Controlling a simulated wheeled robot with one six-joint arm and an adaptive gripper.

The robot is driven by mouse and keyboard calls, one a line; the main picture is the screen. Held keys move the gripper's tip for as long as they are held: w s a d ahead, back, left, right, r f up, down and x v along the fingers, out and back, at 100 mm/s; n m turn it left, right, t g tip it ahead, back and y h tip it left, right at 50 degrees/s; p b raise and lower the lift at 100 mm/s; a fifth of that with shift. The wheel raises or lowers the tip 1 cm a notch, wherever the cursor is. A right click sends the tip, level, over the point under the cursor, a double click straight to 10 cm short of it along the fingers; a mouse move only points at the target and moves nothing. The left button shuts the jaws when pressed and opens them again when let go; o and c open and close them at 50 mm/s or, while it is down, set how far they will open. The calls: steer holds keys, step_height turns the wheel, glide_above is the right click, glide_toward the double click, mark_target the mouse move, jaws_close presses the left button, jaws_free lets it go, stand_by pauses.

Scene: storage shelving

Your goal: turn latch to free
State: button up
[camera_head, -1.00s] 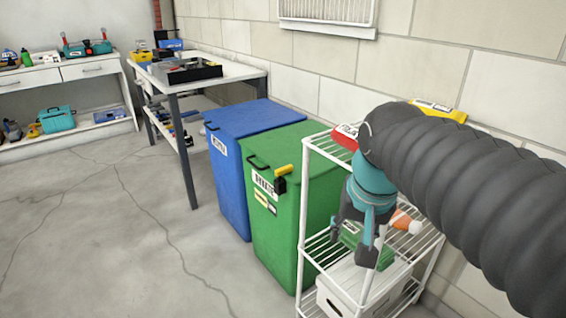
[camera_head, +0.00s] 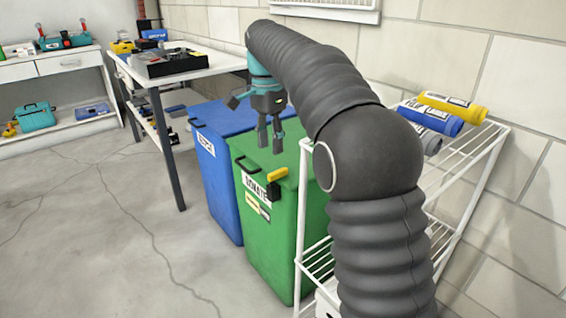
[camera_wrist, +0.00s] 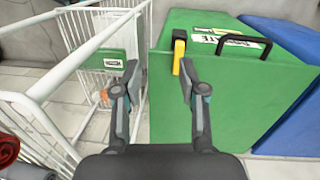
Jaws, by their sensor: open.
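The latch (camera_head: 278,174) has a yellow handle on a black body, at the front top edge of the green bin (camera_head: 268,236). In the wrist view the latch (camera_wrist: 179,56) shows its yellow handle beside my right-hand fingertip; I cannot tell whether they touch. The green bin (camera_wrist: 225,105) fills the right middle there, with a black lid handle (camera_wrist: 244,43). My gripper (camera_head: 270,142) is open and empty, pointing down above the green bin's lid, just behind the latch in the picture. My gripper's fingers (camera_wrist: 158,72) stand apart in the wrist view.
A blue bin (camera_head: 215,165) stands left of the green one. A white wire shelf (camera_head: 312,262) stands close on the right, with yellow and blue rolls (camera_head: 432,115) on top. A workbench (camera_head: 200,70) is behind. The floor (camera_head: 110,230) at left is clear.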

mark_target(277, 172)
steer(key=w+d+r+t, duration=0.1)
steer(key=w+r, duration=0.2)
steer(key=w, duration=0.1)
steer(key=shift+m, duration=0.5)
steer(key=f+b, duration=0.1)
steer(key=f, duration=0.3)
steer(key=f+b, duration=0.1)
steer(key=f, duration=0.4)
steer(key=f+b, duration=0.1)
steer(key=f, duration=0.3)
steer(key=shift+s+d+f, duration=0.1)
steer(key=shift+d+f, duration=0.2)
steer(key=shift+d, duration=0.1)
